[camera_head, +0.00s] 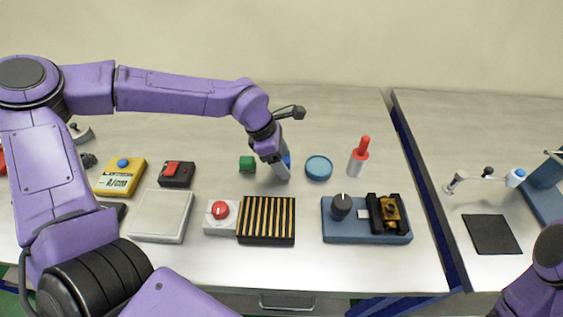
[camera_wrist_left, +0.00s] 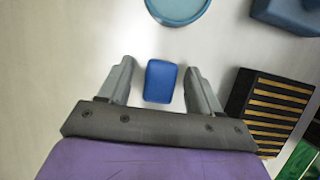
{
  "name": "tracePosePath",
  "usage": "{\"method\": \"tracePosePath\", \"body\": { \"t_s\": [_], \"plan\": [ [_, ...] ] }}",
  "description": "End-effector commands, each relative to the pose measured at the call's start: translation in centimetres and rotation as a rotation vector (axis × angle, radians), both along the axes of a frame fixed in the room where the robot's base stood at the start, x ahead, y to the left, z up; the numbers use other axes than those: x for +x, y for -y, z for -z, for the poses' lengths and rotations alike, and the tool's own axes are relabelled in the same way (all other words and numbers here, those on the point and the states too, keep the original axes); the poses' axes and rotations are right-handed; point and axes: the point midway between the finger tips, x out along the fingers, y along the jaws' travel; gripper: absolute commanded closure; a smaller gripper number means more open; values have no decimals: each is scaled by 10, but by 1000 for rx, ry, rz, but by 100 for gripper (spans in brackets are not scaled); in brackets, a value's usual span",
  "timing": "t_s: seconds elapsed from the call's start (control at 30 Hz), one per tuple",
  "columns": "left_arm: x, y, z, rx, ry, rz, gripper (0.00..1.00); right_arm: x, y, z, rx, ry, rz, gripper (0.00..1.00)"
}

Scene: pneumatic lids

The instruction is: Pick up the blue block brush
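The blue block brush (camera_wrist_left: 160,82) shows from above as a small rounded blue block in the left wrist view. It lies between the two fingers of my left gripper (camera_wrist_left: 159,70), with a gap on both sides. In the head view my left gripper (camera_head: 280,172) points down at the table and hides most of the brush; a bit of blue (camera_head: 287,159) shows beside the fingers. The left gripper is open and holds nothing. Whether the fingertips are down at the brush's height is hard to tell. My right gripper is out of view.
A green block (camera_head: 247,164) stands just left of the gripper and a round blue dish (camera_head: 319,168) just right. A red-topped bottle (camera_head: 359,157) stands farther right. A black-and-gold slatted block (camera_head: 266,220) lies in front.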

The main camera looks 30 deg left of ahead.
Motion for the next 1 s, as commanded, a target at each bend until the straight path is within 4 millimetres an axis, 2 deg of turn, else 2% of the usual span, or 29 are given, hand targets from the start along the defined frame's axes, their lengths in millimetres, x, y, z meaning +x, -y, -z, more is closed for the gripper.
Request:
{"method": "tracePosePath", "body": {
  "t_s": [0.03, 0.17, 0.53, 0.67, 0.73, 1.0],
  "plan": [
    [0, 0, 0, 0, 0, 0, 49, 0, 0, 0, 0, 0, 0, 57],
    [0, 0, 0, 0, 0, 0, 92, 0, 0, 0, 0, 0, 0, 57],
    [0, 0, -5, 0, 1, 0, 92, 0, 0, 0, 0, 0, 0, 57],
    [1, 0, -21, -1, 3, -2, 92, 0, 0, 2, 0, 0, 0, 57],
    [0, 0, -35, -2, 5, -1, 92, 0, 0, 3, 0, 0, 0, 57],
    [-56, 13, -94, -4, 8, 3, 92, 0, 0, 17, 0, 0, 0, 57]
  ]
}}
